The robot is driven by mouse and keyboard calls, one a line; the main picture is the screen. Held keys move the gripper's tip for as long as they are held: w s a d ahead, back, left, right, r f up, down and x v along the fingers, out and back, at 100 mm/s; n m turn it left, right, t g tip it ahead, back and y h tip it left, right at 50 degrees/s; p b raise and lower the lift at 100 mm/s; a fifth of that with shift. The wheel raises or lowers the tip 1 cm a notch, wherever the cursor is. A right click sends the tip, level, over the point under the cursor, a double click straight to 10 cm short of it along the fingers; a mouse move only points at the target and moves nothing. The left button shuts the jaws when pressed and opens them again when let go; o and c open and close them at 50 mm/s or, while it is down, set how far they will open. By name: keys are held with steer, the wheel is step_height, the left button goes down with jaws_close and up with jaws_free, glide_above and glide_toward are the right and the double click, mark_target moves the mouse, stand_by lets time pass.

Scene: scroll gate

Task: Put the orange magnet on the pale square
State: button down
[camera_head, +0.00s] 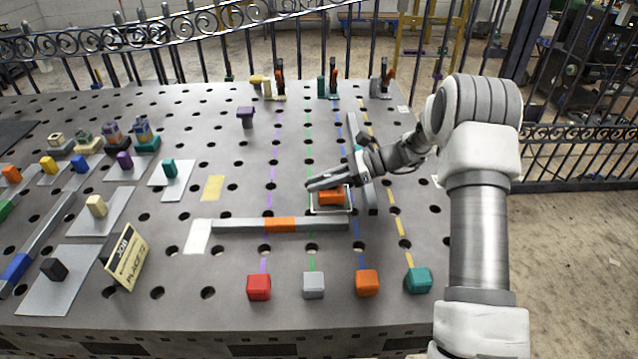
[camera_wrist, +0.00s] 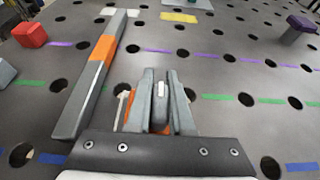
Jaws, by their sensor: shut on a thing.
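An orange magnet (camera_head: 330,197) is directly below my gripper (camera_head: 318,185), inside a small pale outline on the perforated table. In the wrist view, my gripper (camera_wrist: 160,75) has its fingers close together around a narrow grey part. Orange shows on both sides of the fingers, so they are shut on the magnet and hide most of it. I cannot tell whether the magnet touches the table. A pale square (camera_head: 197,237) lies at the left end of a grey bar, apart from the gripper; it also shows in the wrist view (camera_wrist: 130,12).
The grey bar with an orange band (camera_head: 280,224) lies just in front of the gripper. Red (camera_head: 259,287), grey, orange and teal blocks stand along the front. A yellow patch (camera_head: 213,188) lies to the left. A purple piece (camera_head: 246,116) stands behind. Clamps line the back.

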stand_by(0.3)
steer(key=c, duration=0.8)
jaws_free()
steer(key=shift+f, duration=0.15)
